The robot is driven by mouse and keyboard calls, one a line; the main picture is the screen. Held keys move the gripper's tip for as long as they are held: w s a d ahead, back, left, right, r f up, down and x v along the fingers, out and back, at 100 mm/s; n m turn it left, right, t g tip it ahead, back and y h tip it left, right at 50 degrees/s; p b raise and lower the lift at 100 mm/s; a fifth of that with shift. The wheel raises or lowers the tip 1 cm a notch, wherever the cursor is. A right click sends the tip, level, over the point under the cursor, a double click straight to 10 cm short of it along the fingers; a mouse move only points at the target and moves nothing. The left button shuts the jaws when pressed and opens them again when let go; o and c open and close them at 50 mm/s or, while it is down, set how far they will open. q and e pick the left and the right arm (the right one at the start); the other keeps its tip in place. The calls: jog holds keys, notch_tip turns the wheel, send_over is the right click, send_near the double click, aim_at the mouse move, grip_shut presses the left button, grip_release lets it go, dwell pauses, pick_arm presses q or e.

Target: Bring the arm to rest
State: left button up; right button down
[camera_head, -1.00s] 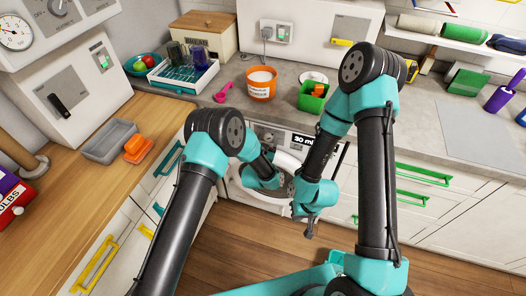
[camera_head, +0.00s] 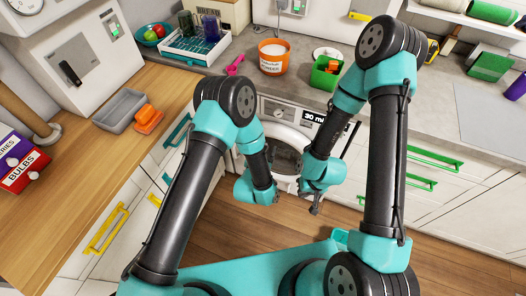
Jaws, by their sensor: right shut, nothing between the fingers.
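My right gripper (camera_head: 315,207) hangs low in front of the washing machine, its dark fingers pointing down. It is shut with nothing in it, and nothing touches it. My left arm comes in from the left and bends down at its elbow. Its teal wrist (camera_head: 255,188) is in front of the left part of the machine, but its fingers are hidden or too small to make out. The white machine (camera_head: 283,112) stands under the grey counter, its round door (camera_head: 287,155) partly hidden by my arms.
The grey counter holds an orange tub (camera_head: 273,57), a pink scoop (camera_head: 235,65) and a green bin (camera_head: 324,74). The wooden worktop at left holds a grey tray (camera_head: 122,111) and an orange block (camera_head: 148,118). Green drawer handles (camera_head: 434,160) stick out at right. The floor below shows bare.

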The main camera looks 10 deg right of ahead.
pick_arm(q)
jog(key=shift+v, duration=0.8)
jog(key=s+a+f+n+g+y, duration=0.1)
jog(key=a+f+n+g+y, duration=0.2)
jog(key=a, duration=0.7)
jog(key=a+f+n+g+y, duration=0.2)
jog(key=a+f+g, duration=0.25)
jog(key=a, duration=0.45)
jog(key=s+a+n+g, duration=0.5)
jog(key=s+a+g, duration=0.3)
jog(key=s+a, duration=0.6)
jog(key=shift+s+r, duration=0.35)
jog(key=shift+s, duration=0.1)
